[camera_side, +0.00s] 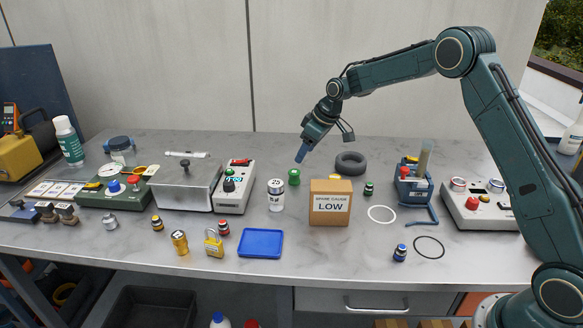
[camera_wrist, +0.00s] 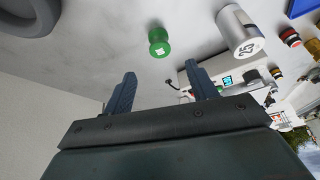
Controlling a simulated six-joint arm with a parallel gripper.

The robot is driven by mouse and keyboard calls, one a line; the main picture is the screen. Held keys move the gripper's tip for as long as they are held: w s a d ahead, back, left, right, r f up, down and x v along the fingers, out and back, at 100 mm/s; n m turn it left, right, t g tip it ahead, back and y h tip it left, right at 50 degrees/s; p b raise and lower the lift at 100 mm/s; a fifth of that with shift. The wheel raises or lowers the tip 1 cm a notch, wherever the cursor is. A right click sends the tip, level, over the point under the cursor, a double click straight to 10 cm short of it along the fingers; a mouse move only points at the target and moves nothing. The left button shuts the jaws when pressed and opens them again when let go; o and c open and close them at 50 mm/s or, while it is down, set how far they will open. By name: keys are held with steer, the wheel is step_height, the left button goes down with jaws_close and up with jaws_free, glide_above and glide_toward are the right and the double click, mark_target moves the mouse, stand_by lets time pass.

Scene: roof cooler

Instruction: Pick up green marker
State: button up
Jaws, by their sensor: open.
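The green marker (camera_side: 294,177), a short green piece with a narrowed waist, stands on the grey bench left of the cardboard box. In the wrist view the green marker (camera_wrist: 158,41) shows a small white mark on its end and lies beyond the fingertips, roughly centred between them.
A white-and-silver cylinder marked 25 (camera_side: 276,195) stands just left of the marker. A box labelled LOW (camera_side: 330,203) stands in front and right. A dark ring (camera_side: 350,162) lies behind right. A grey-white device (camera_side: 233,187) is farther left. A blue tray (camera_side: 261,243) lies in front.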

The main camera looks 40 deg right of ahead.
mark_target(295, 172)
steer(key=shift+x, duration=2.45)
steer(key=shift+x, duration=2.6)
steer(key=shift+s, duration=0.1)
steer(key=c, duration=1)
steer(key=shift+c, duration=0.2)
steer(key=shift+r, duration=0.1)
step_height(295, 172, up, 20)
